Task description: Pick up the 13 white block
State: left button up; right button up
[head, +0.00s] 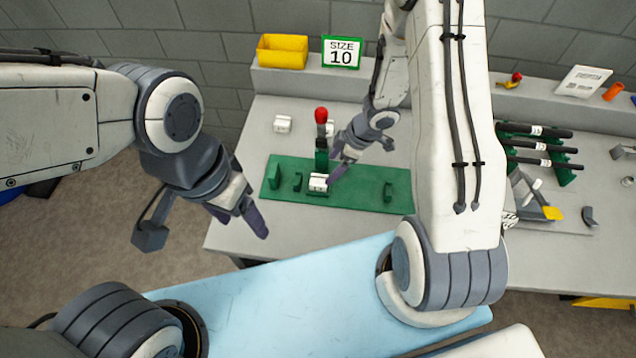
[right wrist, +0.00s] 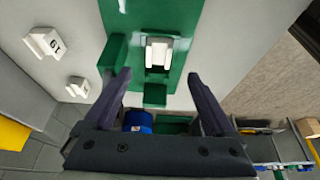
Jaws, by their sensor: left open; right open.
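A white block (head: 318,182) sits in the fixture on the green base plate (head: 345,193); it also shows in the right wrist view (right wrist: 158,54). I cannot read a 13 on it. My right gripper (head: 338,172) is open and empty, close to this block; in the right wrist view its fingertips (right wrist: 159,75) point toward the block, one on each side of its line. Another white block (head: 283,124) stands on the table behind the plate. The right wrist view shows two white blocks off the plate, one numbered (right wrist: 45,42) and one smaller-looking (right wrist: 77,88). My left gripper (head: 248,212) is open and empty, left of the table.
A red-knobbed lever (head: 321,116) rises from the green plate, close to my right gripper. A yellow bin (head: 282,51) and a SIZE 10 sign (head: 341,52) stand on the back ledge. Black-handled tools (head: 540,146) lie in a rack at right. The table's front left is clear.

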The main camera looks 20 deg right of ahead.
aim_at(318, 181)
jog(key=b+x, duration=0.1)
jog(key=x, duration=0.7)
jog(key=shift+w+f, duration=0.1)
jog(key=shift+w, duration=0.05)
grip_shut()
